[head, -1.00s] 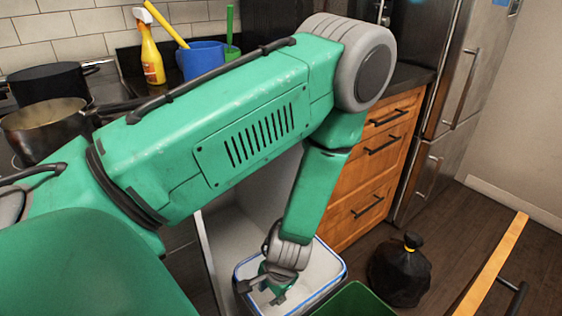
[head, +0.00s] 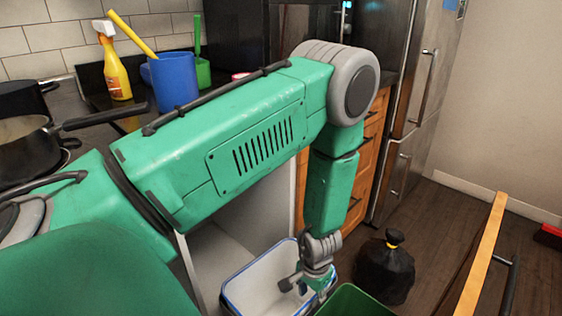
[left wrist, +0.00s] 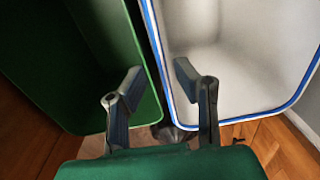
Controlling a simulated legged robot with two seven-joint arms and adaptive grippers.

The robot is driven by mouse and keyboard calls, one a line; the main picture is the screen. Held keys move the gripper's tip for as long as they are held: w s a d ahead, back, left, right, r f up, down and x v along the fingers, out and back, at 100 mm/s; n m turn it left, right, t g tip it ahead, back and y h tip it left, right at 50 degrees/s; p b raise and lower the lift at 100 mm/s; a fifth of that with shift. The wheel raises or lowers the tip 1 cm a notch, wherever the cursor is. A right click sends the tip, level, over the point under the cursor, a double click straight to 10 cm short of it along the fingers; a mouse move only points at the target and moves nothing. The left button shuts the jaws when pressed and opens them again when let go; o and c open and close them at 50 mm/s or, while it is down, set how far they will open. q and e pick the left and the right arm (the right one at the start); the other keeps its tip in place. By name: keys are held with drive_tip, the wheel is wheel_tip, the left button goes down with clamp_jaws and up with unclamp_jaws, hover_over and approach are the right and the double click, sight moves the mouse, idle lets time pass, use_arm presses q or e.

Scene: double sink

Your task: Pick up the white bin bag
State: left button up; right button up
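A white container with a blue rim (head: 262,287) stands in the pulled-out cupboard at lower middle; it also shows in the left wrist view (left wrist: 228,75). Its inside is white and looks empty, and I cannot tell whether a white bin bag lines it. My left gripper (head: 302,285) hangs over its right side, near a green bin (head: 352,302). In the left wrist view the fingers (left wrist: 158,77) are apart with nothing between them, over the neighbouring rims of the white container and the green bin (left wrist: 85,50). My right gripper is out of view.
A tied black bag (head: 385,270) with a yellow top sits on the floor right of the bins. A wooden drawer front (head: 485,255) stands at right. A blue bucket (head: 175,82), a spray bottle (head: 115,68) and pots (head: 25,150) are on the counter.

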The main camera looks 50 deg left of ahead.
sight(308, 304)
use_arm(q)
drive_tip(key=f+b, duration=0.1)
drive_tip(key=f, duration=0.2)
drive_tip(key=f+b, duration=0.1)
drive_tip(key=f, duration=0.1)
drive_tip(key=shift+w+a+f+b, duration=0.15)
drive_tip(key=shift+w+a+b, duration=0.1)
drive_tip(key=shift+a+b, duration=0.15)
drive_tip(key=shift+d, duration=0.15)
clamp_jaws()
drive_tip(key=shift+r, duration=0.25)
